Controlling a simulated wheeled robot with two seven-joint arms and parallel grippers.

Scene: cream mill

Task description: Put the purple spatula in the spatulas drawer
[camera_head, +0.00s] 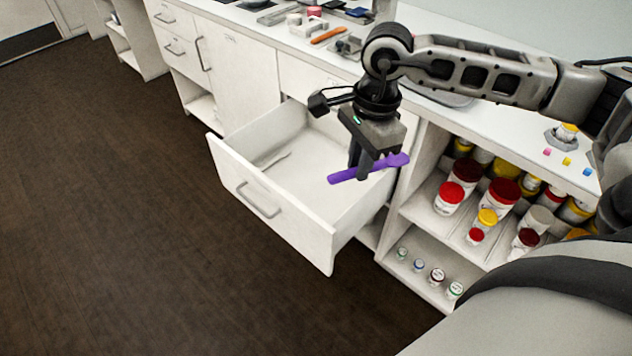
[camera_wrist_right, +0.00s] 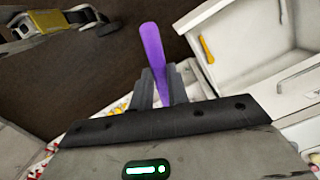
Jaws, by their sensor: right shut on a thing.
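The purple spatula (camera_head: 345,174) is held crosswise in my right gripper (camera_head: 362,170), above the right part of the open drawer (camera_head: 277,212). It also shows in the right wrist view (camera_wrist_right: 153,50), sticking out between the two fingers (camera_wrist_right: 160,88). The drawer is white, pulled well out of the counter, and has a metal handle. A pale slender utensil (camera_head: 273,160) lies inside it at the far left; in the wrist view an orange-yellow utensil (camera_wrist_right: 206,49) shows in a white drawer. My left gripper is not in the head view.
The white countertop (camera_head: 300,48) behind holds an orange spatula (camera_head: 328,35) and other small tools. Right of the drawer, open shelves (camera_head: 420,210) hold several jars with red and yellow lids. The dark floor (camera_head: 120,220) at left is clear.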

